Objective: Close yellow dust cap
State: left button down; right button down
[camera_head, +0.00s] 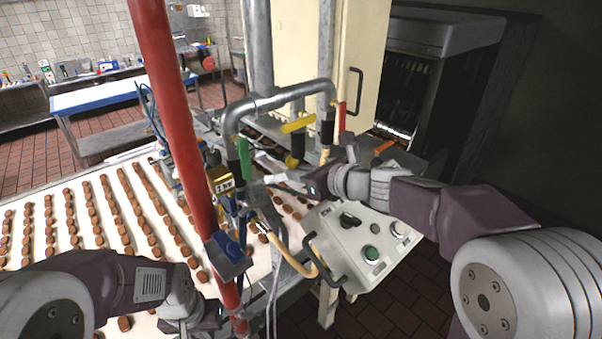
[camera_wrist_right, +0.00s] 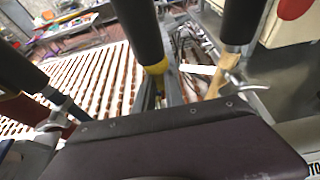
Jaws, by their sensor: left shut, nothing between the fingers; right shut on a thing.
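A yellow piece that looks like the dust cap (camera_head: 291,161) sits at the lower end of the middle black-sleeved pipe in the head view. It also shows in the right wrist view (camera_wrist_right: 157,68), under the black sleeve. I cannot tell whether it is open or closed. My left gripper (camera_head: 226,318) is low near the red post, shut and empty, partly cut off by the picture's edge.
Green (camera_head: 244,158), yellow (camera_head: 298,123) and red (camera_head: 342,117) valve handles sit on the pipes. A red post (camera_head: 180,120) stands left of them. A control box (camera_head: 362,243) lies below my right arm.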

jog(key=c, duration=1.4)
grip_release()
jog(key=v, duration=0.8)
jog(key=shift+s+r+b, duration=0.1)
jog(key=shift+r+b, duration=0.05)
jog(key=shift+b, duration=0.2)
